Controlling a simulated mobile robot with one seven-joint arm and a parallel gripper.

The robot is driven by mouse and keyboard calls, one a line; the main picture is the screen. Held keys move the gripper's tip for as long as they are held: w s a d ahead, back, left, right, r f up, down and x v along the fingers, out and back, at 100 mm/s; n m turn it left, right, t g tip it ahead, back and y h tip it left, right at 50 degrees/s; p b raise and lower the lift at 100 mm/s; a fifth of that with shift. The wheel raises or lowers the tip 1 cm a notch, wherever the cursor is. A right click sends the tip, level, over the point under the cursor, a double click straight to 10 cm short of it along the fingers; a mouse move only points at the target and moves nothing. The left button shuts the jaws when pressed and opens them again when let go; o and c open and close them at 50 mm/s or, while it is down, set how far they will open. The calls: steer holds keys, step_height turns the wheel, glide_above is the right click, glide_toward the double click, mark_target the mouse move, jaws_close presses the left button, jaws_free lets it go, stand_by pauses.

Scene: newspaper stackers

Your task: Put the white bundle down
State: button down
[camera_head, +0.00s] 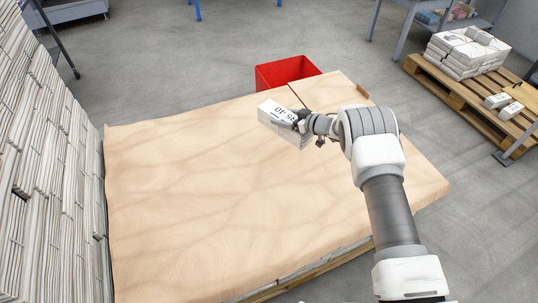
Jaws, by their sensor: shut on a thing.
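The white bundle (272,108) has dark lettering on its top face and layered grey-white sides. It is at the far right part of the large tan-covered surface (200,190). My gripper (297,120) is shut on the bundle's right side, with my arm reaching in from the lower right. The fingers are small and partly hidden by the bundle and the wrist. I cannot tell whether the bundle touches the tan surface or hangs just above it.
A red bin (285,70) stands just beyond the far edge. Tall newspaper stacks (45,160) line the left. A wooden pallet (480,105) at right holds white bundles (467,52). The middle and left of the tan surface are clear.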

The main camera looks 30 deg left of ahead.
steer(key=shift+s+d+f+b, duration=0.25)
steer(key=shift+s+d+f, duration=0.25)
steer(key=shift+s+f, duration=1.35)
steer(key=shift+s+d+f+b, duration=0.2)
steer(key=shift+s+d+f, duration=0.25)
steer(key=shift+s+f, duration=1.35)
steer(key=shift+s+d+f+b, duration=0.25)
steer(key=shift+s+d+f, duration=0.25)
steer(key=shift+s+f, duration=1.3)
steer(key=shift+s+r, duration=0.1)
jaws_free()
steer(key=shift+s+d+f, duration=0.1)
steer(key=shift+f, duration=0.2)
steer(key=shift+r, duration=0.1)
steer(key=shift+d+r, duration=0.15)
steer(key=shift+r, duration=0.05)
steer(key=p+v, duration=0.2)
steer(key=v, duration=0.9)
steer(key=shift+d+p, duration=0.3)
